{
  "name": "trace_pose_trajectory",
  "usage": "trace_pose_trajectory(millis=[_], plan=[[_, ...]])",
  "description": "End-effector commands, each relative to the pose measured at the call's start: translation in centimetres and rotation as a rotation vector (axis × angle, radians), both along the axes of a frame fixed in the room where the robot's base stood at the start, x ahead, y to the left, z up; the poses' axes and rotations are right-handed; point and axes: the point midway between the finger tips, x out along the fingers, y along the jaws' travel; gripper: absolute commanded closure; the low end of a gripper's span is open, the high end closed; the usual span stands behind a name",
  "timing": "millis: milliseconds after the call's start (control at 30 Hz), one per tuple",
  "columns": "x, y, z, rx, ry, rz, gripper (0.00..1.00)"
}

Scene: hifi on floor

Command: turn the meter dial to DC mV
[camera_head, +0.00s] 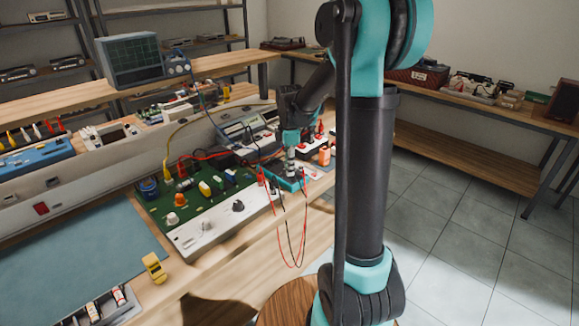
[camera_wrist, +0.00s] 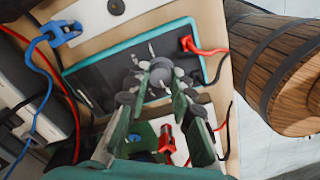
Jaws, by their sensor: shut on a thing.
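The meter (camera_wrist: 97,76) is a teal-edged box with a dark face, lying on the bench; it also shows in the head view (camera_head: 283,180), below my gripper (camera_head: 290,158). Its dial (camera_wrist: 160,68) is a round grey knob seen near the middle of the wrist view. In the wrist view, my gripper (camera_wrist: 158,86) has its fingertips closed on the dial from both sides. The fingers hide part of the dial and the face around it. The dial's markings and pointer are too small to read. A red plug (camera_wrist: 188,44) sits in the meter beside the dial.
Red and black leads (camera_head: 302,228) hang over the bench's front edge. A green circuit board (camera_head: 208,208) with knobs lies left of the meter. A wooden barrel (camera_wrist: 285,68) stands beside the bench.

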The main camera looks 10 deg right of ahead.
Motion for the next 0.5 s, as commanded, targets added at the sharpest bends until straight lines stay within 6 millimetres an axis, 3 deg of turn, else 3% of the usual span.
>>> trace_pose_trajectory(millis=[500], plan=[[0.02,0.0,0.02,0.0,0.0,-0.112,1.0]])
